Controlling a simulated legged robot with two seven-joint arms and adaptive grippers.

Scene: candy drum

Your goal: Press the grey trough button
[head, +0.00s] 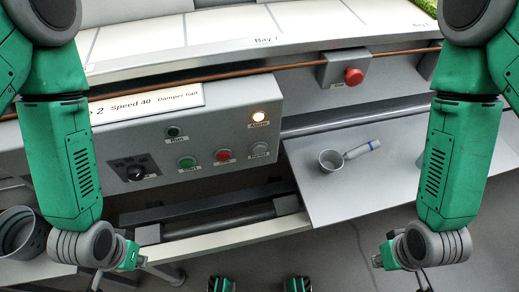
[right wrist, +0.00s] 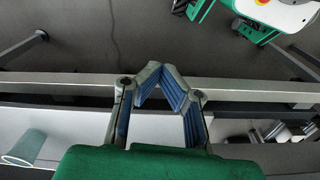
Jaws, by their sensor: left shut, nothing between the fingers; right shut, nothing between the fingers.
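The grey button (head: 258,149) is the rightmost of the lower row on the grey control panel (head: 215,130). Its small label is too blurred to read for sure. Nothing touches it. My left gripper (head: 97,284) hangs low at the left, partly cut off by the bottom edge of the head view, well apart from the panel. My right gripper (head: 420,286) hangs low at the right and is also partly cut off. In the right wrist view, my right gripper's fingertips (right wrist: 155,72) meet, with nothing between them.
Beside the grey button are a red button (head: 223,155), a green button (head: 186,163), a dark knob (head: 135,172) and a lit lamp (head: 259,117). A red stop button (head: 354,76) sits further right. A metal scoop (head: 332,160) lies on the shelf (head: 350,195). A bucket (head: 20,238) stands left.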

